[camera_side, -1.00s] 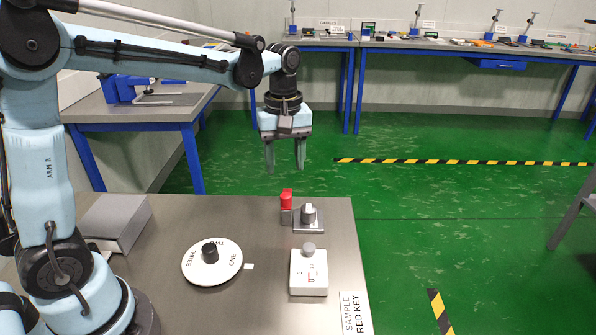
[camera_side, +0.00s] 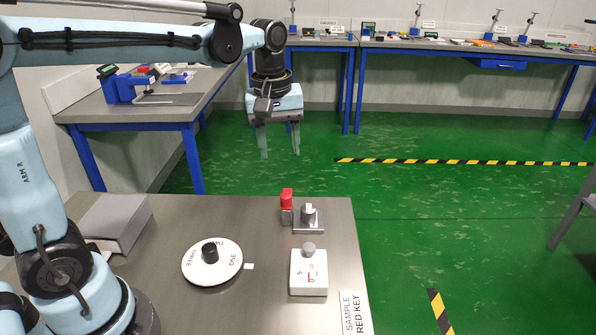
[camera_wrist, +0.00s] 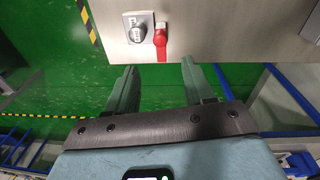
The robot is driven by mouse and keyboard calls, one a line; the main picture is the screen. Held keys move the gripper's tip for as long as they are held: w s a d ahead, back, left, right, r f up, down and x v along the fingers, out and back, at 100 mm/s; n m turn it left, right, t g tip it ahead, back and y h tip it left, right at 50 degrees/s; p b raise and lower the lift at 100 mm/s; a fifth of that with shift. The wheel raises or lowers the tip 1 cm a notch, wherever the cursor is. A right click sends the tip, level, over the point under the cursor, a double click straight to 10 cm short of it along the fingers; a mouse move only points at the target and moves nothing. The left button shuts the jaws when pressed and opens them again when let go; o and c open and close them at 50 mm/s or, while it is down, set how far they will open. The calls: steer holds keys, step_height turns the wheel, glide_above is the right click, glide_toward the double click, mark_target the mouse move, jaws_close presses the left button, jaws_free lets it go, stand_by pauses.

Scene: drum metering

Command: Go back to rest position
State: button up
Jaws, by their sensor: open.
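My gripper (camera_side: 279,142) is open and empty, raised above and beyond the far edge of the metal table in the side view. In the wrist view its two fingers (camera_wrist: 158,85) are spread apart with nothing between them. Below it on the table stand a red key (camera_side: 286,200) in a small grey holder and a grey block with a knob (camera_side: 308,217). The red key (camera_wrist: 161,38) and the knob block (camera_wrist: 139,27) also show in the wrist view, ahead of the fingers and apart from them.
On the table (camera_side: 240,215) are a white dial (camera_side: 212,271) with a black knob, a white box (camera_side: 309,275) with a grey knob, a grey sloped box (camera_side: 113,224) and a sample sign (camera_side: 354,314). Blue-legged benches (camera_side: 200,100) stand behind. The air around my gripper is clear.

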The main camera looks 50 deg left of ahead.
steer(key=s+d+f+m+t, duration=0.1)
steer(key=s+f+m+t, duration=0.3)
steer(key=s+m, duration=0.5)
steer(key=shift+s+d+f+m+t, duration=0.35)
steer(key=shift+m+t, duration=0.35)
steer(key=shift+t, duration=0.4)
